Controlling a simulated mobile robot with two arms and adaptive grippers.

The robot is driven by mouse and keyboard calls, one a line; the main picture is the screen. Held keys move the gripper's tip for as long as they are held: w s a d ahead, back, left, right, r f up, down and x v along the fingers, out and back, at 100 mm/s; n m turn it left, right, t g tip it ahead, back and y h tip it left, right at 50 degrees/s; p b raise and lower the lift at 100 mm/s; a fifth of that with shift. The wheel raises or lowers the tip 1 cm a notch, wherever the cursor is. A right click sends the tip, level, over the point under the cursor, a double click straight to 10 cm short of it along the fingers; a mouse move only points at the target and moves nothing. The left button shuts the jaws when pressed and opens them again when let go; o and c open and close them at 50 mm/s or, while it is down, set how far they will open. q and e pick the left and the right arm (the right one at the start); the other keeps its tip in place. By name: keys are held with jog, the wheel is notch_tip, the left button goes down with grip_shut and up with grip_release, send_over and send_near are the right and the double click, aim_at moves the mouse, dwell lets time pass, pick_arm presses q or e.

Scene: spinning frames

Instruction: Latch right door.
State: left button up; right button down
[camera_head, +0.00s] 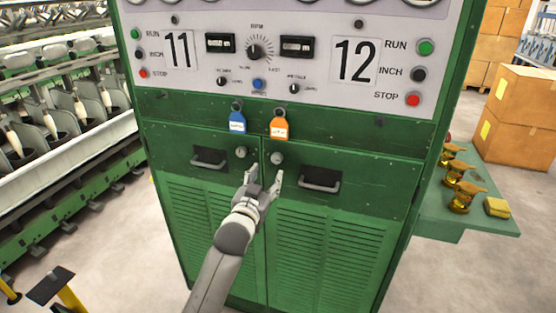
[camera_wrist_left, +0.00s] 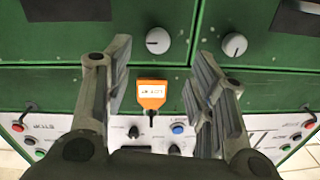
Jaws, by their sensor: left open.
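The green cabinet's right door (camera_head: 325,232) sits flush beside the left door (camera_head: 198,213), with a narrow seam between them. The right door's round grey knob (camera_head: 277,158) is near its upper left corner; it also shows in the wrist view (camera_wrist_left: 158,40). The left door's knob (camera_head: 241,152) is just across the seam and shows in the wrist view too (camera_wrist_left: 234,45). My left gripper (camera_head: 265,176) is open and empty in front of the doors, just below the knobs. In the wrist view the right door's knob appears between its fingers (camera_wrist_left: 163,55), with no contact visible. My right gripper is out of view.
A pull handle (camera_head: 320,186) is on the right door. A blue tag (camera_head: 237,122) and an orange tag (camera_head: 280,128) hang above the knobs, under the control panel (camera_head: 330,95). A green side shelf (camera_head: 485,222) with brass parts juts out at right.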

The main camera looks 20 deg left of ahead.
aim_at(276, 160)
pick_arm(q)
jog(key=w+p, duration=0.1)
jog(key=w, duration=0.6)
jog(key=shift+w+p, duration=0.1)
jog(key=shift+p, duration=0.2)
jog(key=shift+w, duration=1.1)
grip_shut()
